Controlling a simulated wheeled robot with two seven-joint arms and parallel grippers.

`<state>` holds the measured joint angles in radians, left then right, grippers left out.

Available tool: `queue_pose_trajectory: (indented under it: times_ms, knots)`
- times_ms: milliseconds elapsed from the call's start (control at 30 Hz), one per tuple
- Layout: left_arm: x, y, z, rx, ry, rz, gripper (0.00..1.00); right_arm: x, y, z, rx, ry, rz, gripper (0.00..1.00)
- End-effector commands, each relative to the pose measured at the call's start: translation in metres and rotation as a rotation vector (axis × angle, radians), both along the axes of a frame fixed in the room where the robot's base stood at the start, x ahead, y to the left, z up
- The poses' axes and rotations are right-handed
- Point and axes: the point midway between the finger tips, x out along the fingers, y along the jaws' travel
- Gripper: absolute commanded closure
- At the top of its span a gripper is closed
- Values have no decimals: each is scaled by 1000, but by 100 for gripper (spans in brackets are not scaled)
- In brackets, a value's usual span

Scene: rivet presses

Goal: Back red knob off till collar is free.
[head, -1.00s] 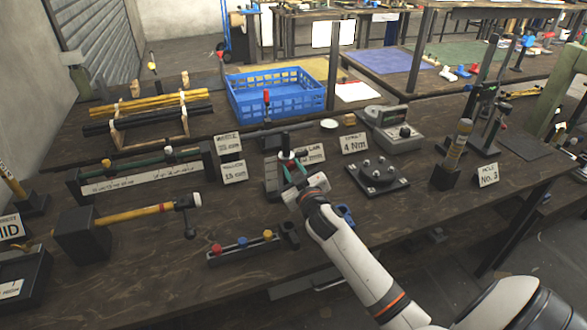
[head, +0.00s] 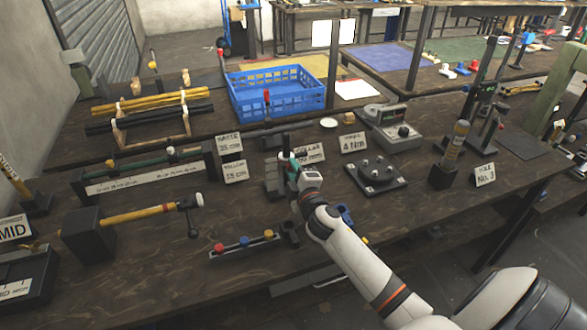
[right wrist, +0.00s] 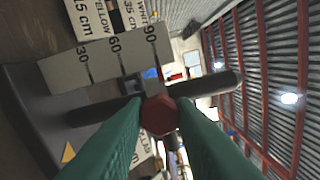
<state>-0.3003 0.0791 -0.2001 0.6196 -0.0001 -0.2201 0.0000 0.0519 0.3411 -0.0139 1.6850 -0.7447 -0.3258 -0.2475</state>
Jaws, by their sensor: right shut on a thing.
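The red knob (right wrist: 158,116), with a hexagonal face, shows in the right wrist view between the two green fingers of my right gripper (right wrist: 158,125). The gripper is shut on it. A dark bar (right wrist: 215,84) runs crosswise behind the knob. I cannot clearly make out the collar there. A light grey scale plate (right wrist: 108,60) marked 30, 60 and 90 lies behind. My left gripper is not in view.
A black plate with pegs (head: 376,176) and a grey meter (head: 392,130) stand to the right of the stand. A strip with coloured knobs (head: 243,245) lies in front. The blue crate (head: 276,92) is behind. The front of the table has bare room.

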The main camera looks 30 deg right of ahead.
Motion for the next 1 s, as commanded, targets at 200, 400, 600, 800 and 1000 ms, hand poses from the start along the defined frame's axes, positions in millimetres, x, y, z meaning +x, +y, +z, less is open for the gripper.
queue_pose_trajectory:
  times_ms: [200, 400, 600, 800, 1000]
  knots:
    - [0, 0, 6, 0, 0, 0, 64, 0, 0, 0, -199, 49, 1, 99]
    - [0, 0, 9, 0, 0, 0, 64, 0, 0, 1, -364, 88, 1, 99]
    - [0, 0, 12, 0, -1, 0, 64, 0, 0, 0, -491, 119, 0, 99]
    - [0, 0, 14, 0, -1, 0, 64, 0, 0, 0, -573, 138, 1, 99]
    - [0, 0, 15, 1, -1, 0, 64, 0, 0, 0, -611, 147, 1, 99]
